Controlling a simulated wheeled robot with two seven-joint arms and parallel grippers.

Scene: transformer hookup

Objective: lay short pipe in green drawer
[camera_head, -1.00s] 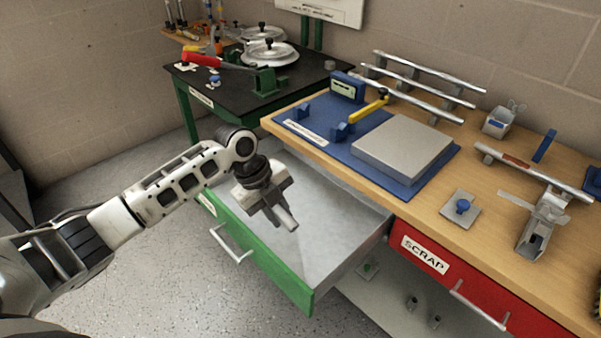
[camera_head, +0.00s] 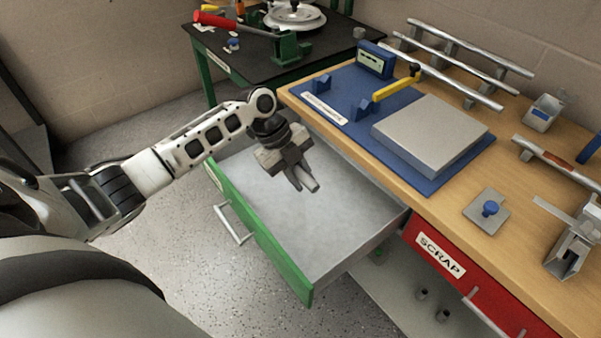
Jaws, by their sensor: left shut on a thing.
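The green drawer (camera_head: 258,235) is pulled open below the wooden bench, and its grey floor looks bare. My left gripper (camera_head: 301,180) is over the open drawer, towards its back part, pointing downward. It is shut on the short pipe (camera_head: 310,184), a small silvery piece whose end shows at the fingertips. The rest of the pipe is hidden by the fingers. The pipe appears to be above the drawer floor, but the exact gap cannot be told. My right gripper is not in view.
The red SCRAP drawer (camera_head: 455,268) is to the right of the green one. On the wooden bench (camera_head: 455,212) are a blue fixture plate (camera_head: 345,129) with a grey block (camera_head: 432,135), and long pipes (camera_head: 470,47) on a rack. A black table (camera_head: 258,65) stands behind.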

